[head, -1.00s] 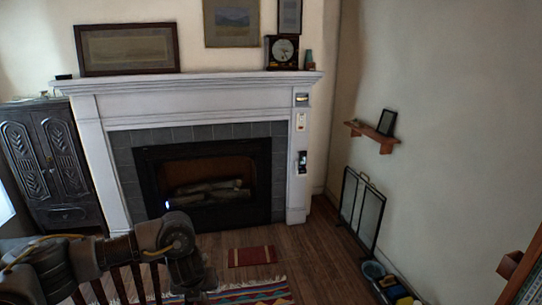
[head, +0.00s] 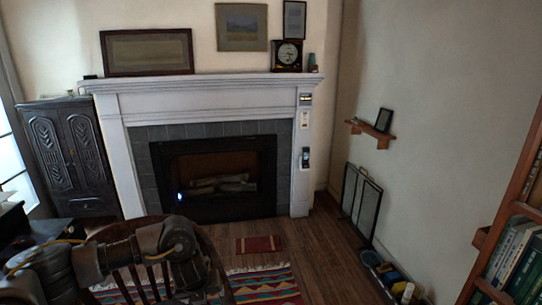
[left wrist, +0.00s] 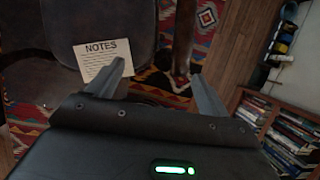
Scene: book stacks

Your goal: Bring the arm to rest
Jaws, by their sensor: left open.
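My left arm (head: 130,258) reaches in from the lower left of the head view, bent in front of a wooden chair back. Its fingertips cannot be made out there. In the left wrist view my left gripper (left wrist: 165,82) is open, its two fingers apart with nothing between them. Beyond the fingers lie a patterned rug and the floor. A white card headed NOTES (left wrist: 100,58) lies on a dark surface just past the left finger. My right gripper is in neither view.
A wooden chair (head: 206,245) stands close to my left arm, over a striped rug (head: 262,284). A bookcase (head: 515,235) is at the right. The fireplace (head: 215,180), dark cabinet (head: 65,155) and folding screen (head: 362,203) stand farther back. Wooden floor lies open between.

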